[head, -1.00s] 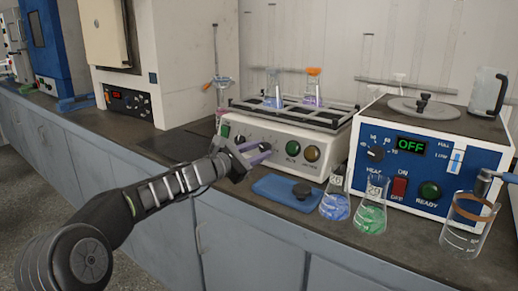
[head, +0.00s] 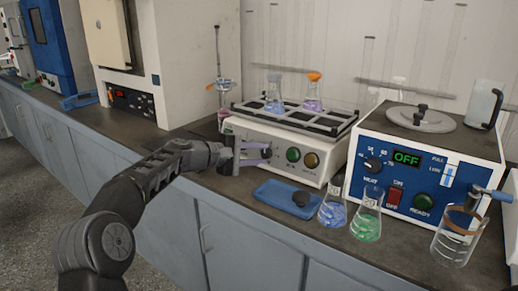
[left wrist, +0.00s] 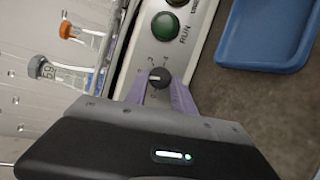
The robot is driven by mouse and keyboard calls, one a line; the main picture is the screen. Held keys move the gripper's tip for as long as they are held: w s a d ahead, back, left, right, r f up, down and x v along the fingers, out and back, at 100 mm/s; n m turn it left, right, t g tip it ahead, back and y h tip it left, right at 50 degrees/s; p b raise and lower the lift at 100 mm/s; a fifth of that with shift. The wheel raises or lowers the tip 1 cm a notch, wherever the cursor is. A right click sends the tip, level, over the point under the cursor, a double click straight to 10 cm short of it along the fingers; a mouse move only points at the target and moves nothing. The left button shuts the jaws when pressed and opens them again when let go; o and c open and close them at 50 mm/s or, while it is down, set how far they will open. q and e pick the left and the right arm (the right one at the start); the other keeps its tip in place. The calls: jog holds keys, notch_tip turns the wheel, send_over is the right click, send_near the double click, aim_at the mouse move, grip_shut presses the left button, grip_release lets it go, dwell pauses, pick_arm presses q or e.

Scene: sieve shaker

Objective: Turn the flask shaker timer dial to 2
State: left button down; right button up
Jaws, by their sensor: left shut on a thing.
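The flask shaker (head: 290,140) is a cream box with a dark-railed top tray, standing on the bench. Its black timer dial (left wrist: 159,77) shows in the left wrist view, with a pale pointer mark toward picture left and small scale marks around it too blurred to read. My left gripper (head: 262,153) is at the shaker's front panel. Its purple fingers (left wrist: 160,90) lie on either side of the dial, shut on it. In the head view the fingers largely hide the dial. My right gripper is not in view.
Right of the dial are a green RUN button (head: 293,155) and an amber lamp (head: 311,160). Flasks (head: 273,95) stand on the shaker. A blue tray (head: 275,196), two conical flasks (head: 333,212) and a water bath (head: 430,165) stand nearby at the right.

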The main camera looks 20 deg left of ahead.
pick_arm(q)
jog(key=shift+r+m+g+p, duration=0.1)
jog(key=shift+m+g+p, duration=0.6)
jog(key=shift+m, duration=0.8)
jog(key=c, duration=1.1)
grip_release()
jog(key=shift+o, duration=0.2)
jog(key=v, duration=0.7)
jog(key=shift+s+r, duration=0.15)
jog(key=shift+s, duration=0.2)
jog(key=shift+a, duration=0.15)
